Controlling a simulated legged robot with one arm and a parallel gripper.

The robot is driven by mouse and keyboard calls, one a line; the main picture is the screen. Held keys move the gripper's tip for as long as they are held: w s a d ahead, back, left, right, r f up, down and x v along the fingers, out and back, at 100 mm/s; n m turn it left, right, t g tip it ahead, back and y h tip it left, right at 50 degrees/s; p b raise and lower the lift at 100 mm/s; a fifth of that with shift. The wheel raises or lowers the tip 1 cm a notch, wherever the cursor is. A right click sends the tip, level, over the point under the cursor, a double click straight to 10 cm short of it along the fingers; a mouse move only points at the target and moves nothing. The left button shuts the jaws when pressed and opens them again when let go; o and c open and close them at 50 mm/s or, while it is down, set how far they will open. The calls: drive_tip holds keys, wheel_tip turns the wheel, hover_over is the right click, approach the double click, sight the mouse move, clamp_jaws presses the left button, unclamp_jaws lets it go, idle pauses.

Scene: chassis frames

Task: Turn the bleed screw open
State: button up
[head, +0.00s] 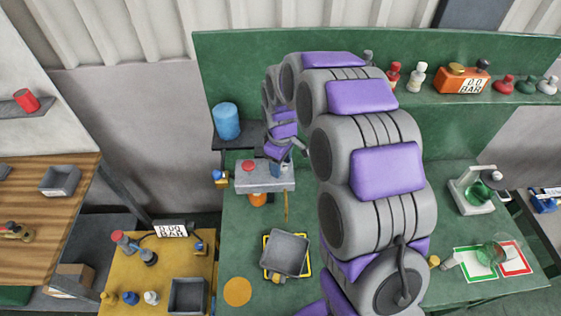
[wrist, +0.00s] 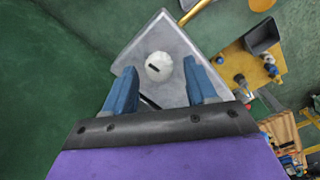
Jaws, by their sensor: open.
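A grey metal block (head: 265,184) stands at the back of the green bench in the head view, and its top (wrist: 185,45) fills the middle of the wrist view. A white round knob (wrist: 158,66) with a dark slot-like mark sits on that top; it may be the bleed screw, but I cannot be sure. My gripper (wrist: 158,74) is open, with its two blue fingers apart on either side of the knob in the picture. I cannot tell how high the fingers are or whether they touch it. In the head view my gripper (head: 280,167) is over the block's right part.
A red knob (head: 248,165) is on the block's left part. A yellow rod (head: 285,206) extends from the block's front right. A blue cylinder (head: 227,121) stands behind left. A grey tray (head: 285,253) lies in front. A yellow side table (head: 165,262) is at lower left.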

wheel_tip(320, 180, up, 17)
drive_tip(key=shift+r+b, duration=0.15)
drive_tip(key=shift+b, duration=0.2)
drive_tip(key=shift+a, duration=0.1)
idle(0.6)
